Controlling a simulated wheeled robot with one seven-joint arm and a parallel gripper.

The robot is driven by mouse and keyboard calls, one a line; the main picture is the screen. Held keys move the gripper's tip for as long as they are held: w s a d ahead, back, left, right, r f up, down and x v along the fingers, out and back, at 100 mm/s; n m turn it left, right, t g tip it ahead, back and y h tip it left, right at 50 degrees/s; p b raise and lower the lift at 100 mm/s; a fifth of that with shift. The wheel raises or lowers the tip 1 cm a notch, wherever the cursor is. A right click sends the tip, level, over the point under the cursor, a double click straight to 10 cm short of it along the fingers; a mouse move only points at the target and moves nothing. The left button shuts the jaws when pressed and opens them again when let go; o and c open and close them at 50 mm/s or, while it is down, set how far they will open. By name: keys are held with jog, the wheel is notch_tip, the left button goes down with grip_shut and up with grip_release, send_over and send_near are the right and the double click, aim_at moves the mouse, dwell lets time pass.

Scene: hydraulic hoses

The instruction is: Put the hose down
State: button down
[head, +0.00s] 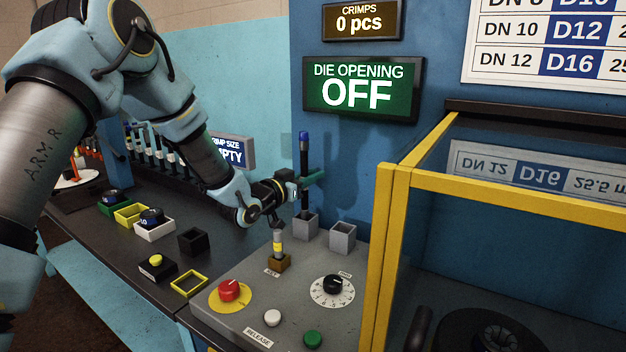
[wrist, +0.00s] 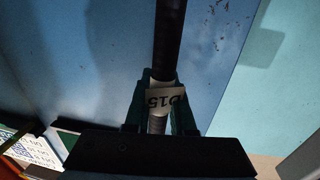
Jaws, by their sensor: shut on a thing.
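My gripper (head: 308,182) is shut on a dark hose (head: 304,158) with a blue tip, held upright in front of the blue wall. The hose's lower end comes down to the mouth of a grey square holder (head: 305,226). I cannot tell whether it is inside, resting on the rim or just above. In the wrist view the green fingers of my gripper (wrist: 161,112) close on both sides of the hose (wrist: 169,45). A white label with dark print (wrist: 166,99) wraps the hose between them.
A second grey holder (head: 342,238) stands open to the right. A yellow-banded piece (head: 278,243) stands in a brown block in front. The panel has a red knob (head: 228,290) and a black dial (head: 333,285). A yellow-framed guard (head: 383,260) rises at right.

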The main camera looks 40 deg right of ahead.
jog(key=shift+d+f+p, duration=0.2)
jog(key=shift+f+p, duration=0.4)
jog(key=shift+f, duration=0.4)
jog(key=shift+f+b, duration=0.25)
jog(key=shift+b, duration=0.05)
jog(key=c, duration=0.8)
grip_release()
jog(key=shift+o, duration=0.2)
